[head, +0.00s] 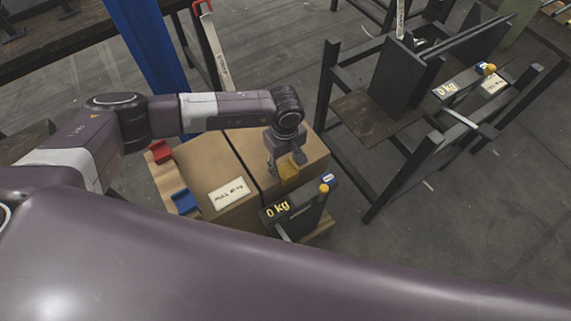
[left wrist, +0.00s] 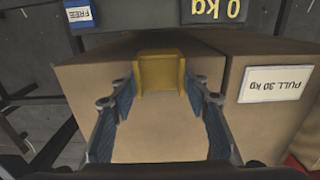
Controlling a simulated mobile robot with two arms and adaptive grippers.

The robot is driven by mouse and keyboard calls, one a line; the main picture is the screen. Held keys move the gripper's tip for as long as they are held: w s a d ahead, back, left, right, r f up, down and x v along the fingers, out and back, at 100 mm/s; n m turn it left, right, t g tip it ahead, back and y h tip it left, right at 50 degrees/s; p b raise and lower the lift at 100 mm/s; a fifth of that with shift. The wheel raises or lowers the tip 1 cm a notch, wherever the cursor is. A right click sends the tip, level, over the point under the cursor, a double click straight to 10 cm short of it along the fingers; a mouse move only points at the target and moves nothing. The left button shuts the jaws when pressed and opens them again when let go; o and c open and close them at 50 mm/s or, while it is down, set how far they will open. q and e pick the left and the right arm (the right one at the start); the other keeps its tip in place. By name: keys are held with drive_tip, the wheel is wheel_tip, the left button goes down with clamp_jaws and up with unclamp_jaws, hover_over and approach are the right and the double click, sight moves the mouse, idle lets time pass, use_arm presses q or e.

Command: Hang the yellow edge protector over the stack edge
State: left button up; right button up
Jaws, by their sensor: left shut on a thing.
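The yellow edge protector (head: 290,169) is between the fingers of my left gripper (head: 285,165), above the right cardboard box of the stack (head: 247,150). In the left wrist view, the fingertips of the left gripper (left wrist: 160,84) close on both sides of the yellow protector (left wrist: 162,72). There the protector overlaps the upper edge of the box (left wrist: 85,75). I cannot tell whether it touches the box or rests on that edge. My right gripper is not in view.
A red piece (head: 160,152) and a blue piece (head: 185,201) sit at the stack's left side. A post with a "0 kg" display (head: 278,211) stands at its front.

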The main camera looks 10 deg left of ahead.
use_arm(q)
drive_tip(key=o, duration=1.2)
wheel_tip(320, 180, up, 12)
idle(0.4)
